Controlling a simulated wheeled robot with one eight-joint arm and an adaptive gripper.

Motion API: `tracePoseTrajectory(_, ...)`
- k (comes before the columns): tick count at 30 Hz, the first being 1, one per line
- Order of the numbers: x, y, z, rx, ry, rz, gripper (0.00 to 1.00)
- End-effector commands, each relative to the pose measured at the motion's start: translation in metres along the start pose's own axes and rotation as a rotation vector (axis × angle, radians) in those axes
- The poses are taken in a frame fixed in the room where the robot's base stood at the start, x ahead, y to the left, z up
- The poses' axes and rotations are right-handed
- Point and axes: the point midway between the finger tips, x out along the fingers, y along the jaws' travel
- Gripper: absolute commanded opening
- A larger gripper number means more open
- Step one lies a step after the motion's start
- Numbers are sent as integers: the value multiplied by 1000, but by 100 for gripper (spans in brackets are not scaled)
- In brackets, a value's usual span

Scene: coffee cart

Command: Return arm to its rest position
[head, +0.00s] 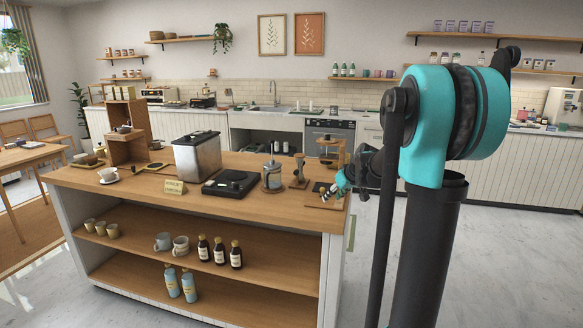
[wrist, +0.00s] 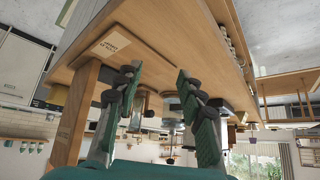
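My gripper (head: 338,187) is at the right end of the wooden coffee cart (head: 235,203) in the head view, close to a small dark-topped wooden board (head: 314,200). Whether it touches the board or hovers over it I cannot tell. My teal and black arm rises on the right side of the head view. In the wrist view, the two green-padded fingers of my gripper (wrist: 157,78) stand well apart with nothing between them. The wrist view is turned over, with the cart's wooden top (wrist: 155,35) across the upper part.
On the cart stand a wooden stand (head: 332,145), a French press (head: 272,176), a black scale-like device (head: 231,183), a steel container (head: 196,155) and a small sign (head: 175,187). Lower shelves hold cups and bottles. The grey floor (head: 520,250) at right looks clear.

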Motion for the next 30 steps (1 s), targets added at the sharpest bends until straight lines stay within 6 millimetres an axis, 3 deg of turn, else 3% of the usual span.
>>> tracePoseTrajectory(3,-17,-38,63,55,-67,22,39)
tracePoseTrajectory(9,-43,-86,175,158,-171,87,39)
tracePoseTrajectory(15,-64,-118,281,253,-248,169,39)
tracePoseTrajectory(18,-71,-126,318,286,-270,202,39)
tracePoseTrajectory(23,-76,-132,347,315,-287,232,39)
tracePoseTrajectory(30,-76,-132,350,320,-289,236,39)
